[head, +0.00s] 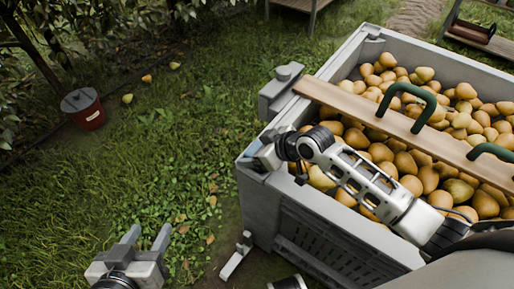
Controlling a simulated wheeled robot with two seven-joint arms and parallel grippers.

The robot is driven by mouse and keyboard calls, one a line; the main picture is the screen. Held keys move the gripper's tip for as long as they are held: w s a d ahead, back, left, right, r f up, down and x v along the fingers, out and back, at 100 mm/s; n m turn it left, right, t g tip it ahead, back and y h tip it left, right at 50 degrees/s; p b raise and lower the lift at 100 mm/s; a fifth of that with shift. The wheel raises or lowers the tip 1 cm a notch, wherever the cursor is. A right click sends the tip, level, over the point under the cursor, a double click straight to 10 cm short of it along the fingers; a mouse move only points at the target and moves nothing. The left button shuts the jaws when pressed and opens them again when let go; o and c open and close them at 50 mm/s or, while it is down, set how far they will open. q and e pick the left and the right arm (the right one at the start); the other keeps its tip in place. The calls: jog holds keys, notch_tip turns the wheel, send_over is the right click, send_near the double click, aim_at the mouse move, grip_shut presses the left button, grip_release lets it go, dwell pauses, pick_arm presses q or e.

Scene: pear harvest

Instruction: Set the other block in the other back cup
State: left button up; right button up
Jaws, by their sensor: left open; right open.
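My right gripper (263,152) is open at the near left corner of the grey pear bin (262,183), with its arm reaching across the bin from the lower right. It covers most of that corner, so I cannot tell whether a block or cup is beneath it. A small grey cup-like recess (372,32) shows at the bin's far left corner. A grey boxy piece (282,92) sits on the bin's left wall beside the plank's end; I cannot tell if it is a block. My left gripper (147,238) is open and empty over the grass.
A wooden plank (345,98) with green handles (407,88) lies across the bin above many pears (425,180). A red bucket (85,110) with a grey lid stands far left. Several loose pears (127,98) lie on the grass.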

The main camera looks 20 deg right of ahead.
pick_arm(q)
jog(key=shift+r, duration=0.1)
pick_arm(e)
jog(key=shift+r, duration=0.15)
jog(key=shift+r, duration=0.3)
jog(key=p+v, duration=0.3)
jog(key=v, duration=0.8)
pick_arm(q)
jog(key=shift+r, duration=0.5)
pick_arm(e)
jog(key=s+a+m+t+h, duration=0.2)
jog(key=s+a+m+t, duration=0.2)
jog(key=s, duration=0.7)
jog(key=shift+s+a+f+m, duration=0.2)
jog(key=shift+a+f+m, duration=0.3)
jog(key=shift+m, duration=0.3)
pick_arm(q)
jog(key=r+p, duration=0.1)
jog(key=p, duration=0.2)
jog(key=r+g+p, duration=0.1)
jog(key=p, duration=0.3)
jog(key=shift+s+a+r+y, duration=0.15)
jog(key=shift+a+r+y, duration=0.15)
jog(key=shift+a+r, duration=0.1)
pick_arm(e)
jog(key=r, duration=0.3)
jog(key=shift+d+g, duration=0.25)
jog(key=shift+g, duration=0.15)
